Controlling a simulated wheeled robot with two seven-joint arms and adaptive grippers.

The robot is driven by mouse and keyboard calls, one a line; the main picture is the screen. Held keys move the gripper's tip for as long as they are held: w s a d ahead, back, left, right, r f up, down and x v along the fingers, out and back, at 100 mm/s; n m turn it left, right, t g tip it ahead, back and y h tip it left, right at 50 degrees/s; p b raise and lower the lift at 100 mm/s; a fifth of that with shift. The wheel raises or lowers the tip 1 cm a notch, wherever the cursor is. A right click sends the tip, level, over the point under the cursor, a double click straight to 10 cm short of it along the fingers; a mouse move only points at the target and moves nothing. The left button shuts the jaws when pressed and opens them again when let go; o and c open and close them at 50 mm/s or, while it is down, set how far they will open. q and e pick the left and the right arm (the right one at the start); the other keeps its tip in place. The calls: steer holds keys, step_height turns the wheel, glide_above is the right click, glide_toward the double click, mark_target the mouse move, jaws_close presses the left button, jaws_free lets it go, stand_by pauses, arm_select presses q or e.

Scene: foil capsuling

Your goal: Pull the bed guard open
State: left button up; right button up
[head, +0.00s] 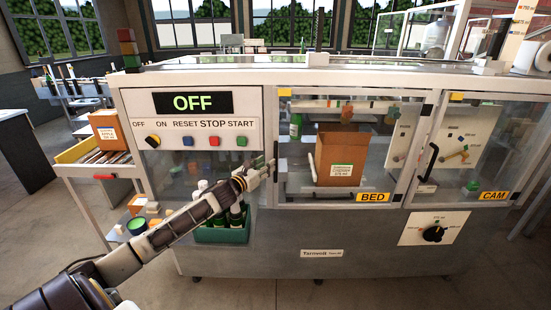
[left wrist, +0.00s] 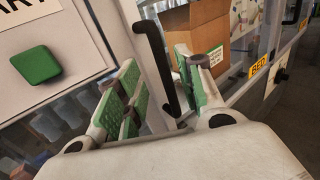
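The bed guard (head: 340,202) is a framed clear panel with a yellow "BED" label (head: 372,197), and it looks shut. Its black upright handle (head: 276,150) is at the panel's left edge, partly behind my gripper. My left gripper (head: 264,170) is in front of this edge. In the left wrist view the black handle (left wrist: 157,65) appears between the two green-padded fingers (left wrist: 163,95), which are spread apart. The fingers are not closed on it; whether either touches it I cannot tell. My right gripper is not in view.
A cardboard box (head: 342,158) stands behind the guard. The cam guard (head: 466,150) with its own handle is to the right. The control panel (head: 207,120) reads OFF, with several buttons left of my gripper. A green crate of bottles (head: 222,235) is below my left arm.

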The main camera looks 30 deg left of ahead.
arm_select(q)
steer(key=w+p, duration=0.1)
steer(key=w, duration=0.6)
steer(key=shift+w+d, duration=0.15)
steer(key=shift+d, duration=0.05)
stand_by(0.6)
steer(key=shift+c, duration=0.4)
jaws_close()
